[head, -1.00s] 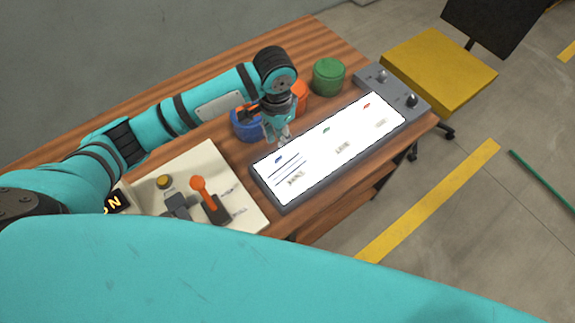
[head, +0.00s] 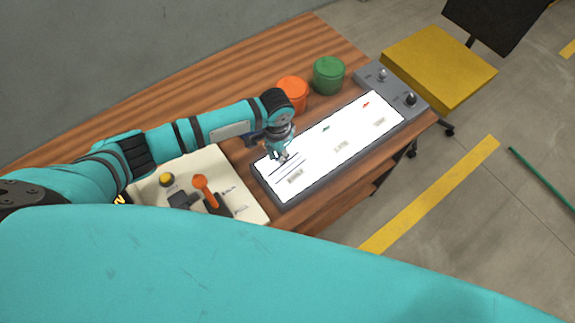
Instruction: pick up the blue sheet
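My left gripper (head: 281,156) points down at the left end of a bright white light panel (head: 345,135). The small blue sheet is hidden behind or under its fingertips, and I cannot see whether they touch it. The fingers are too small and blurred to tell open from shut. A small green sheet (head: 326,129) and a small red sheet (head: 366,105) lie further right on the panel. My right gripper is out of view.
An orange container (head: 292,92) and a green container (head: 329,75) stand behind the panel; a blue one is mostly hidden by my arm. A cream control board (head: 232,183) with an orange lever (head: 206,190) lies left. The wooden table's (head: 215,75) back is clear.

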